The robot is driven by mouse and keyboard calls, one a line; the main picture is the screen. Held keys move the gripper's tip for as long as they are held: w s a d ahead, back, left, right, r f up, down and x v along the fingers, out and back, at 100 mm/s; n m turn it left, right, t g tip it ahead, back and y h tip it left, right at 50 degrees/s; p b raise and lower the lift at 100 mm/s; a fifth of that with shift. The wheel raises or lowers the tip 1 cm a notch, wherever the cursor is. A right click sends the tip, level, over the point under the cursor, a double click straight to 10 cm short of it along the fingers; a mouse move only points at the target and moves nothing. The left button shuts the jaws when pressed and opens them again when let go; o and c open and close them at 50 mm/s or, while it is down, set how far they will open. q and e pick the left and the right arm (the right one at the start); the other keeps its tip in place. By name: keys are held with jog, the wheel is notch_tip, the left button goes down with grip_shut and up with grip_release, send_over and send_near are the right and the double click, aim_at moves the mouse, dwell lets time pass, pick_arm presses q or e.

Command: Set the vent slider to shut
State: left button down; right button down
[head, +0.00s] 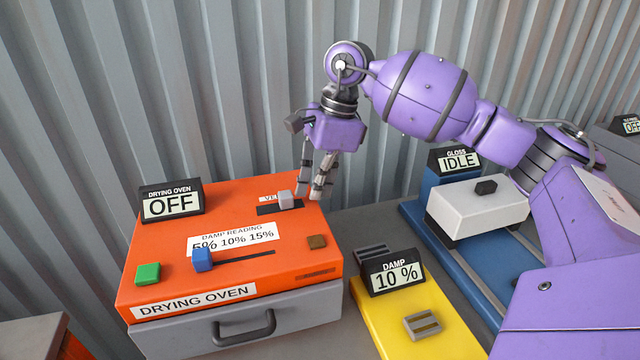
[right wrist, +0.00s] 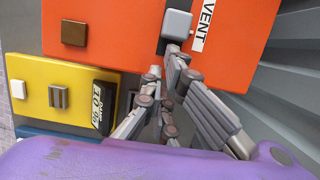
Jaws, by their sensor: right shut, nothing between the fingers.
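The vent slider has a light grey square knob (head: 285,200) on a short dark slot at the back right of the orange drying oven (head: 200,265). The knob stands toward the right part of the slot. The knob also shows at the top of the right wrist view (right wrist: 177,24), beside the VENT label (right wrist: 204,24). My right gripper (head: 309,193) is shut and empty, just right of the knob. In the right wrist view its fingertips (right wrist: 166,68) are close to the knob; I cannot tell whether they touch. My left gripper is out of view.
The oven top also has a blue slider (head: 202,260), a green button (head: 148,274) and a brown button (head: 317,242). The oven sign (head: 171,202) reads OFF. A yellow damp meter (head: 405,325) and a blue gloss unit (head: 425,212) stand to the right. A corrugated wall (head: 230,90) rises behind.

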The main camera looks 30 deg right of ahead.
aim_at(292, 194)
jog(key=a, duration=0.2)
jog(key=w+a, duration=0.1)
jog(key=a, duration=0.1)
jog(key=shift+w+a, duration=0.15)
jog(key=shift+a, duration=0.25)
jog(key=shift+d, duration=0.1)
